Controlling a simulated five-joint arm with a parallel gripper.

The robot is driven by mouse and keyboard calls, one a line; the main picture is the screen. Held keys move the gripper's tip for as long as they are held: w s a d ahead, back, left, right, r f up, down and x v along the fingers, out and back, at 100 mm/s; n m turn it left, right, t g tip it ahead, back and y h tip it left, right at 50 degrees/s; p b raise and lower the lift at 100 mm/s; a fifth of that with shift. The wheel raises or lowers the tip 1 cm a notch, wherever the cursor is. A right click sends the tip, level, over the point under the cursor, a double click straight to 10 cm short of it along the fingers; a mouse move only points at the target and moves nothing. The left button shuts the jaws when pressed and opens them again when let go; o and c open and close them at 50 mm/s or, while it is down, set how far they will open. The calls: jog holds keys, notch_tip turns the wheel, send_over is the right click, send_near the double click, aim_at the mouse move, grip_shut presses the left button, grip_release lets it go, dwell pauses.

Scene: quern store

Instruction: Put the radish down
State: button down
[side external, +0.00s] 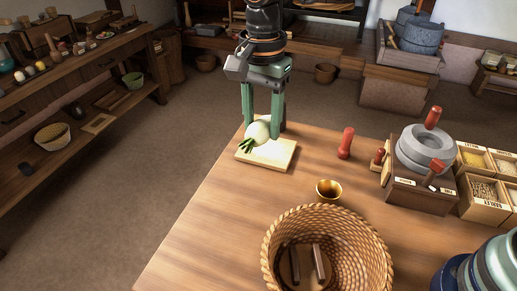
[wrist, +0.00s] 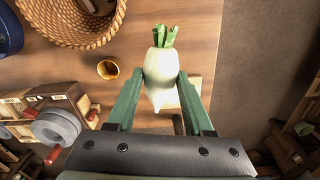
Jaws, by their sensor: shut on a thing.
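The radish (side external: 259,131) is white with short green leaf stubs. It sits between the green fingers of my gripper (side external: 262,125) at the far edge of the table. My gripper (wrist: 160,84) is shut on it. In the wrist view the radish (wrist: 160,72) has its leaves pointing up the picture and its tapered tip towards the gripper's palm. A pale wooden board (side external: 268,156) lies under the radish, partly hidden by it. I cannot tell whether the radish touches the board. The board also shows behind the fingers in the wrist view (wrist: 192,84).
A large wicker basket (side external: 372,250) with dark bars inside stands at the table's front. A brass cup (side external: 328,190), a red peg (side external: 345,143), a stone quern (side external: 424,147) and grain boxes (side external: 484,201) stand to the right. The table's left front is bare.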

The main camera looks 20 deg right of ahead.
jog(key=s+a+n, duration=0.1)
jog(key=s+a, duration=0.3)
jog(key=a, duration=0.5)
jog(key=s+a+n, duration=0.1)
jog(key=s+a, duration=0.3)
jog(key=a, duration=0.5)
jog(key=f, duration=1.5)
jog(key=shift+a, duration=0.3)
jog(key=shift+f, duration=2.25)
jog(key=shift+f, duration=0.15)
jog(key=shift+c, duration=1.4)
grip_release()
